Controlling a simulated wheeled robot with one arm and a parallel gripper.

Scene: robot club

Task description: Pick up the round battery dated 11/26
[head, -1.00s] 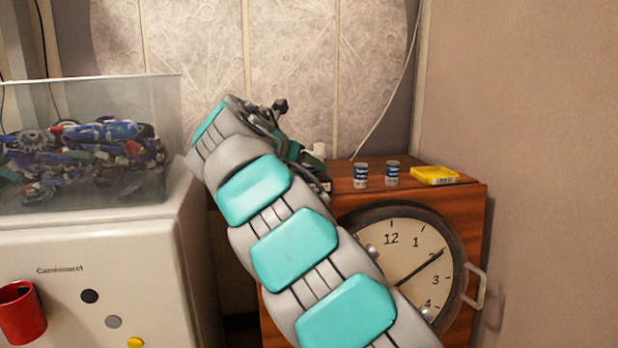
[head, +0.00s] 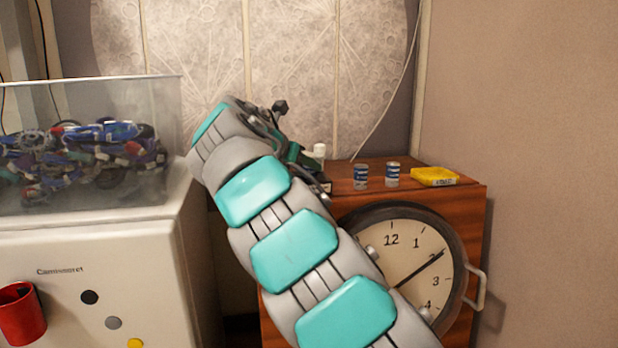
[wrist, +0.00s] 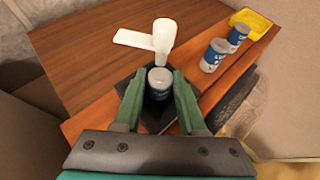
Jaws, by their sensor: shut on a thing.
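My gripper (wrist: 158,95) is shut on a round battery (wrist: 159,83) with a silver top and a dark blue side, held between its two green fingers. The battery is upright above a black square pad (wrist: 149,121); I cannot tell whether it touches the pad. Two more round batteries with blue and white labels stand to the right, a nearer one (wrist: 213,56) and a farther one (wrist: 238,36). They also show in the head view, left (head: 361,177) and right (head: 392,174). No date is legible. In the head view my arm hides the held battery.
A white object with a flat arm (wrist: 161,42) stands just beyond the held battery. A yellow tray (head: 434,176) lies at the right of the wooden cabinet top (wrist: 100,45). A clock (head: 405,262) is on the cabinet front. A clear bin of parts (head: 150,100) stands left.

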